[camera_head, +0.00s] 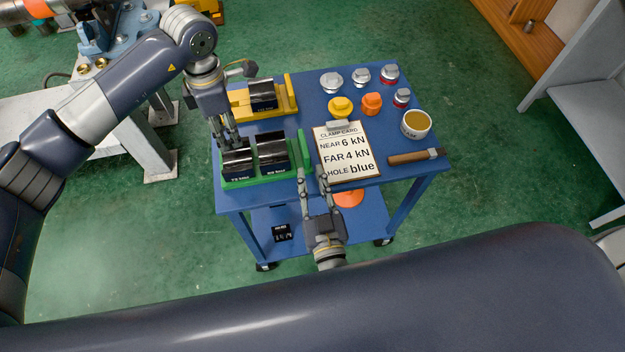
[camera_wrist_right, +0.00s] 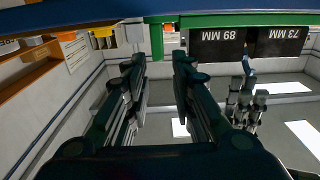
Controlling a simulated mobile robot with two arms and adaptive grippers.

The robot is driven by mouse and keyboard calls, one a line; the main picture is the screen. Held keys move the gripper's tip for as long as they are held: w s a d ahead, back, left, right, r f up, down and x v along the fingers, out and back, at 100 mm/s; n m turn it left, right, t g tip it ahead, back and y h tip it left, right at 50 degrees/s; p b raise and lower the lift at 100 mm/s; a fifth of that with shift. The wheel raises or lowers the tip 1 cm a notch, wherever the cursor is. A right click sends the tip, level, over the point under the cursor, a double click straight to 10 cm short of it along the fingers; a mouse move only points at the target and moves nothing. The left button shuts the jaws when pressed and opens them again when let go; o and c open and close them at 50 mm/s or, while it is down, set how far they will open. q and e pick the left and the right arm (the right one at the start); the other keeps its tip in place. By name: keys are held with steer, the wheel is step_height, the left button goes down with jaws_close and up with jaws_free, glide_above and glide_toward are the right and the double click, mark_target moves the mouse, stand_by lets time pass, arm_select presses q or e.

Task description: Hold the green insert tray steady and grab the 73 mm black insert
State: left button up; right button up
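The green insert tray (camera_head: 232,184) lies at the front left of the blue cart and holds two black inserts. The wrist view's upside-down labels read 73 MM on the left insert (camera_head: 238,166), also there (camera_wrist_right: 283,42), and 89 MM on the right one (camera_head: 273,154), also there (camera_wrist_right: 216,45). My left gripper (camera_head: 233,147) points down at the back of the 73 mm insert, fingers apart; contact is unclear. My right gripper (camera_head: 311,172) is open and empty at the cart's front edge. The tray's green upright tab (camera_wrist_right: 157,42) shows between its fingers in the wrist view, apart from both.
A yellow tray (camera_head: 291,91) with another black insert stands behind. A clamp card (camera_head: 346,152) lies right of the green tray. Several clamp parts, a cup (camera_head: 416,124) and a wooden-handled tool (camera_head: 415,156) occupy the right side. A dark block (camera_head: 282,232) sits on the lower shelf.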

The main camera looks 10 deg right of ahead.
mark_target(300, 129)
steer(key=w, duration=1)
steer(key=shift+w+d, duration=0.1)
steer(key=shift+w, duration=0.3)
jaws_close()
